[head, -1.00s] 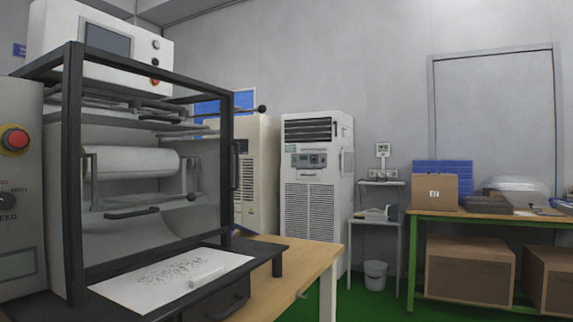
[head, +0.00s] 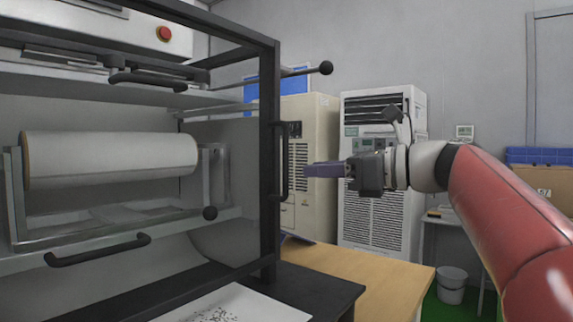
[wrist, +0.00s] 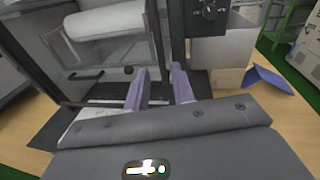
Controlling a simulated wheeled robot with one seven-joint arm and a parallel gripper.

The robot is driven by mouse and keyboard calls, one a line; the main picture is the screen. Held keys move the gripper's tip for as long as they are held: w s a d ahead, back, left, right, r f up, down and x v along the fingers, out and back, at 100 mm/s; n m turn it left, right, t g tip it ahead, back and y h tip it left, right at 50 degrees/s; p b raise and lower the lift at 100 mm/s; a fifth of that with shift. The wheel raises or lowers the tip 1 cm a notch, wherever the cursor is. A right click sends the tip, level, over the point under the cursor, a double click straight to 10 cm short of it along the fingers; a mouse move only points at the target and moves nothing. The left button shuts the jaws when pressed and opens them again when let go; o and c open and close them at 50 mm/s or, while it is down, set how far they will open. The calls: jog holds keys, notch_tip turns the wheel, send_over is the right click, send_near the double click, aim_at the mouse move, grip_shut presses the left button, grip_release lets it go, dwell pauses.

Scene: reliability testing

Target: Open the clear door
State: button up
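The clear door (head: 274,225) is a transparent panel in a black frame on the front of the machine; it looks closed. Its black vertical handle (head: 283,175) is on the right edge of the frame. My gripper (head: 308,170), with purple fingers, points left just right of the handle at about its height; I cannot tell the exact gap in depth. In the wrist view my gripper (wrist: 158,70) shows two purple fingers apart with nothing between them. The door frame's dark upright (wrist: 153,35) shows just beyond the fingertips.
Inside the machine are a white roll (head: 110,160) and black bar handles (head: 98,250). A rod with a black ball (head: 325,68) sticks out right of the frame above my gripper. A wooden table (head: 375,280) is below. Beige and white cabinets (head: 375,200) stand behind.

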jog(key=r, duration=0.1)
send_over(286, 192)
jog(key=shift+w+a+r+m+y, duration=0.1)
jog(key=shift+w+r+m+y, duration=0.2)
jog(key=shift+r+y, duration=0.15)
jog(key=shift+c, duration=0.2)
grip_shut()
